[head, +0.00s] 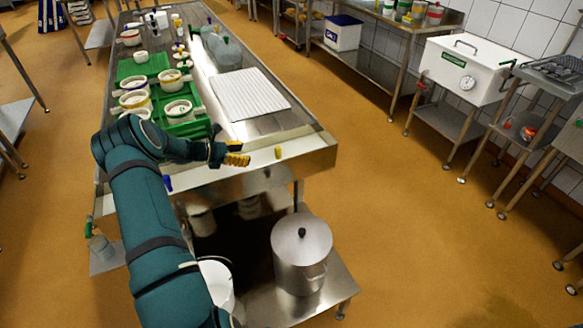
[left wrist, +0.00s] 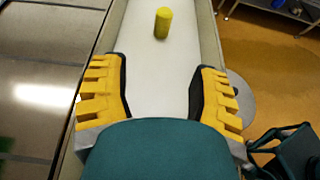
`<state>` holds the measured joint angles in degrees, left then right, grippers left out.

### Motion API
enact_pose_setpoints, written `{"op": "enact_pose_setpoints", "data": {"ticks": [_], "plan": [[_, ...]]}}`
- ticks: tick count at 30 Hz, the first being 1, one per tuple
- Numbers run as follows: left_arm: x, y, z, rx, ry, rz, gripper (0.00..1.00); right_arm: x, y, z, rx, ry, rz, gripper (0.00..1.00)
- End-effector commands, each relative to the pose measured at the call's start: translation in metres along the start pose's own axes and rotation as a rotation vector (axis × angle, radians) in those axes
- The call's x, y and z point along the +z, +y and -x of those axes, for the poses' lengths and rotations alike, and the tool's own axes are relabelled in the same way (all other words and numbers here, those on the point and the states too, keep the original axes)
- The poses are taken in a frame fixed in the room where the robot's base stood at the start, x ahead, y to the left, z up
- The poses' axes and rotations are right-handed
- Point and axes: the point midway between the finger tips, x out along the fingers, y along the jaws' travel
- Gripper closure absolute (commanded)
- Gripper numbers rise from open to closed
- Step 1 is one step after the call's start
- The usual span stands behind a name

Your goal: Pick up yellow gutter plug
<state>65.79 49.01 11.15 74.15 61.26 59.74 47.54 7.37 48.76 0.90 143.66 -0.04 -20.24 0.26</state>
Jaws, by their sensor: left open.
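The yellow gutter plug (head: 278,152) is a small yellow cylinder standing upright on the front strip of the steel table. In the left wrist view the yellow gutter plug (left wrist: 162,22) stands ahead of the fingertips, roughly midway between them. My left gripper (head: 238,153) has yellow ridged fingers and is over the table's front edge, left of the plug and apart from it. In the left wrist view my left gripper (left wrist: 158,72) is open with nothing between its fingers. My right gripper is not in view.
Green mats with round cheese moulds (head: 179,109) lie on the table's left side. A white ribbed board (head: 249,94) lies behind the plug. Below the table are a lidded steel pot (head: 301,250) and a white bucket (head: 215,281). Open floor lies to the right.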

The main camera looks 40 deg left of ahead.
Motion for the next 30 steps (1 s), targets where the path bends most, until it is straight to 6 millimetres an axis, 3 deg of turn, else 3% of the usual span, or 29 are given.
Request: {"op": "enact_pose_setpoints", "data": {"ticks": [7, 18, 30], "plan": [[-0.009, 0.0, -0.015, -0.001, 0.0, -0.002, 0.39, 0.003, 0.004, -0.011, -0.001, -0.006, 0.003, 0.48], [-0.009, 0.0, -0.08, -0.001, 0.0, -0.002, 0.39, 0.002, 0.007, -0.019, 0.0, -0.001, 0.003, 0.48], [-0.012, -0.002, -0.109, -0.001, 0.001, -0.002, 0.39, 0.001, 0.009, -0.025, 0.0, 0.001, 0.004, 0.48]]}}
